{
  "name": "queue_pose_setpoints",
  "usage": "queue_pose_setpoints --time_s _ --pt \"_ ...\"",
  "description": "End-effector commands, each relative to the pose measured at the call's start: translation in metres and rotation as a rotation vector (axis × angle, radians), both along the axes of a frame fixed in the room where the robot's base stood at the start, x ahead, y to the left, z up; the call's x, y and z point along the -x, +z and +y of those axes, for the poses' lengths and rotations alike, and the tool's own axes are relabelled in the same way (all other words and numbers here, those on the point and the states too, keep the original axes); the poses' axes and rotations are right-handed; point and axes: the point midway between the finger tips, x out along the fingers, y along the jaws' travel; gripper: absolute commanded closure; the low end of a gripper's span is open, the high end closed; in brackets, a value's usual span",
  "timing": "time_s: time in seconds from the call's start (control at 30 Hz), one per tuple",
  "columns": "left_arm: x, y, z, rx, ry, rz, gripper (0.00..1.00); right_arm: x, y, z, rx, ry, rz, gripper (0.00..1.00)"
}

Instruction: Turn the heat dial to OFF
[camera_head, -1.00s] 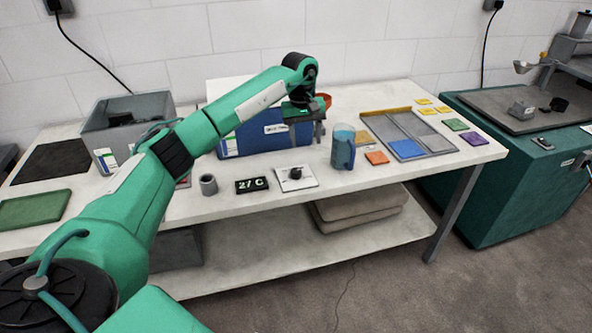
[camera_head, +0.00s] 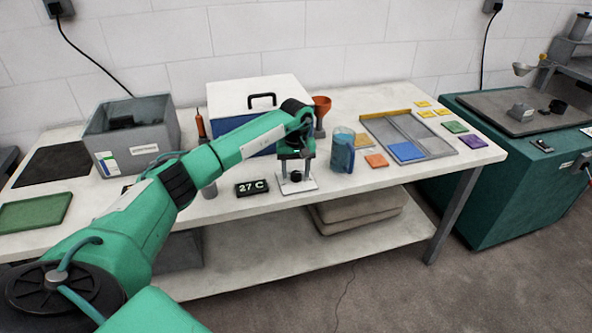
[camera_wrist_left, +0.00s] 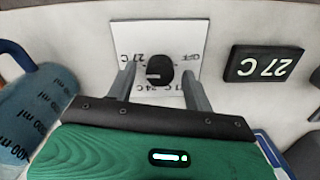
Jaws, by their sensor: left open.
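The heat dial is a black round knob (camera_wrist_left: 158,71) on a white square plate (camera_head: 298,186) on the table. In the left wrist view the plate carries an OFF mark and several temperature marks. A pale mark shows on the knob, but I cannot tell exactly which label it points at. My left gripper (camera_head: 295,176) is open and points down over the dial. In the left wrist view its two fingers (camera_wrist_left: 159,76) stand on either side of the knob, with gaps visible. In the head view the gripper hides most of the knob. My right gripper is not in view.
A black display (camera_head: 251,188) reading 27 C lies beside the plate. A blue measuring jug (camera_head: 342,152) stands close to the right of the gripper. A white-lidded blue box (camera_head: 250,97) and an orange funnel (camera_head: 321,108) stand behind.

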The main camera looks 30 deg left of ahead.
Motion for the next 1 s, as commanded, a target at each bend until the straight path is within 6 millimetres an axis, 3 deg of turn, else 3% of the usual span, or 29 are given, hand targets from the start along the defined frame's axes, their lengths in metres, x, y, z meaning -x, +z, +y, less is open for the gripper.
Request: queue_pose_setpoints --time_s 0.33,0.57,1.0 --pt "0.0000 -0.0047 -0.0002 0.000 0.000 0.000 0.48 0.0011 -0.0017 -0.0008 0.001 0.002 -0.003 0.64" --pt "0.0000 -0.0045 -0.0002 0.000 0.000 0.000 0.91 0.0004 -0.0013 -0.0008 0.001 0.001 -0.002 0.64" --pt "0.0003 -0.0049 0.0002 -0.002 0.082 0.000 0.92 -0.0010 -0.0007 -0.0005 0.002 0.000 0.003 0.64"
